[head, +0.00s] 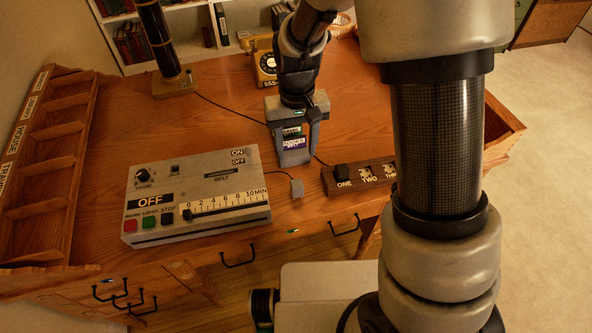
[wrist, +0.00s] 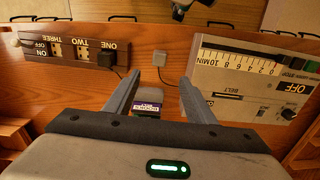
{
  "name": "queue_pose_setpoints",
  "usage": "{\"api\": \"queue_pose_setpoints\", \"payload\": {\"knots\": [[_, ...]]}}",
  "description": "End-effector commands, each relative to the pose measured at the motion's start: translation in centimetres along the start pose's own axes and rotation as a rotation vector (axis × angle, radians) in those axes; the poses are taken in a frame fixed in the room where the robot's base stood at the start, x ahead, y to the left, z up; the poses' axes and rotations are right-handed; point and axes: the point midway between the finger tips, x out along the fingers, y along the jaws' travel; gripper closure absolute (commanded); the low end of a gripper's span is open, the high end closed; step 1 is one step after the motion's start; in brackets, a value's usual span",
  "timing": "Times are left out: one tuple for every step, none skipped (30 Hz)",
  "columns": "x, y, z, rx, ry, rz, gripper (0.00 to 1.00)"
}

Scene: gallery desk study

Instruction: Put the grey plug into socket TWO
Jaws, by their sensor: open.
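The grey plug (head: 297,188) lies loose on the desk between the recorder and the dark wooden socket strip (head: 331,183). In the wrist view the grey plug (wrist: 159,58) is ahead of my fingertips, with a thin cord. Socket TWO (head: 367,174) looks empty; it also shows in the wrist view (wrist: 81,50). A black plug (head: 343,171) sits in socket ONE beside it. My gripper (head: 294,160) points down just behind the grey plug, apart from it. In the wrist view my gripper (wrist: 161,77) has its fingers spread, with the plug not between them.
A recorder (head: 200,195) stands left of the plug. A small labelled box (wrist: 148,102) shows between my fingers in the wrist view; I cannot tell whether they touch it. A telephone (head: 262,65), lamp (head: 176,85) and wooden rack (head: 50,150) stand farther off. The desk's front edge is close.

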Motion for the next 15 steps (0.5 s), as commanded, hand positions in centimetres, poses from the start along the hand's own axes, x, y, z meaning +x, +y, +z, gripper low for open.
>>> {"api": "queue_pose_setpoints", "payload": {"knots": [[1.2,0.0,0.2,0.000,-0.006,0.001,0.50],[1.9,0.0,0.2,0.000,-0.007,0.001,0.50],[2.8,0.0,0.2,0.001,-0.007,0.001,0.50],[3.5,0.0,0.2,0.002,-0.007,0.001,0.50],[4.2,0.1,0.3,0.002,-0.007,0.001,0.50],[5.0,0.1,0.2,0.002,-0.006,0.001,0.50],[5.7,0.1,0.3,0.001,-0.007,0.001,0.50],[6.3,0.1,0.3,0.001,-0.006,0.001,0.50],[7.2,0.1,0.3,0.000,-0.007,0.001,0.50],[7.7,0.1,0.2,0.000,-0.005,0.001,0.50],[8.2,0.1,0.2,0.001,-0.006,0.001,0.50],[8.9,0.1,0.2,0.001,-0.004,0.000,0.50],[9.3,0.1,0.2,0.001,-0.004,0.000,0.50],[9.6,0.1,0.2,0.002,-0.004,0.000,0.50],[10.0,0.1,0.2,0.002,-0.003,0.000,0.50]]}}
